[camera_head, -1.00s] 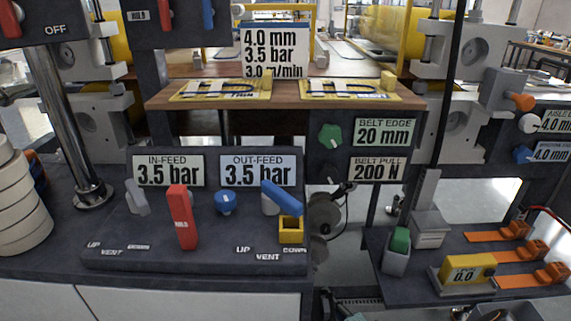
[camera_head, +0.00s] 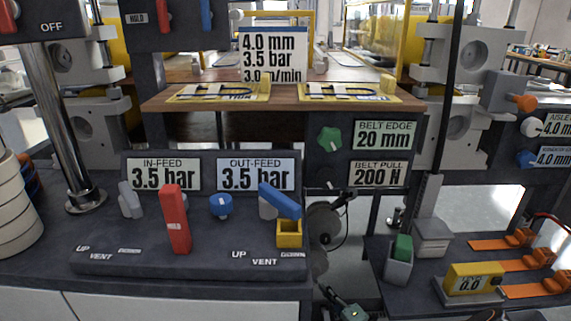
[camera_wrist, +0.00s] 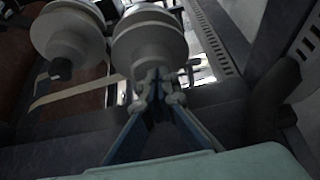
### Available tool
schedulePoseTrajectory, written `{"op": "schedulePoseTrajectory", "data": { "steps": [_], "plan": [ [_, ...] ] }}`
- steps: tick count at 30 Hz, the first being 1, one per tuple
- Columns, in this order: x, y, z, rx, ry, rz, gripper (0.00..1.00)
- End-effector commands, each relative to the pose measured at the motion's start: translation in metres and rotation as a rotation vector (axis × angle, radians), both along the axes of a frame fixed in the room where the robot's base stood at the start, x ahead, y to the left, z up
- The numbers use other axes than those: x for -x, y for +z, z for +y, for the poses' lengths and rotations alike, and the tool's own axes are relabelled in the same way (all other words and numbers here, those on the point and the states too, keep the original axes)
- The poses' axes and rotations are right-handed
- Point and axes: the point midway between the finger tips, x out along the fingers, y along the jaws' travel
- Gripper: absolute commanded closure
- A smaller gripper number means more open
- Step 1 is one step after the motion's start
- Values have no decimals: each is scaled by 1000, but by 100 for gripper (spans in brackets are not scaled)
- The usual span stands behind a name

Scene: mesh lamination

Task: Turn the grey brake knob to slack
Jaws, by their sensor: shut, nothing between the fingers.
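My gripper (camera_wrist: 158,84) shows in the wrist view with its fingers together and nothing between them. Its tips overlap the lower part of a grey spool-like roller (camera_wrist: 150,40); I cannot tell whether they touch it. A second grey roller (camera_wrist: 68,32) is to its left, with a small dark round end piece (camera_wrist: 61,69). I cannot make out which part is the grey brake knob, or any slack mark. In the head view, grey round discs (camera_head: 325,222) stand below the belt panel, right of the pressure console.
The pressure console (camera_head: 190,262) carries red, blue and grey levers. The belt panel (camera_head: 330,165) has a green knob (camera_head: 329,139). A low shelf at right holds a yellow gauge (camera_head: 470,277) and orange clamps (camera_head: 515,257). A dark perforated rail (camera_wrist: 216,35) runs beside the rollers.

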Motion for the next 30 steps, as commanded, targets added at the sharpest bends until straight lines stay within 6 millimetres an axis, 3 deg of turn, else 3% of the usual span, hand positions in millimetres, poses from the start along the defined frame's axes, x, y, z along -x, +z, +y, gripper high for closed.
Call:
{"op": "schedulePoseTrajectory", "data": {
  "steps": [30],
  "plan": [
    [0,3,7,-1,2,0,100]
  ]
}}
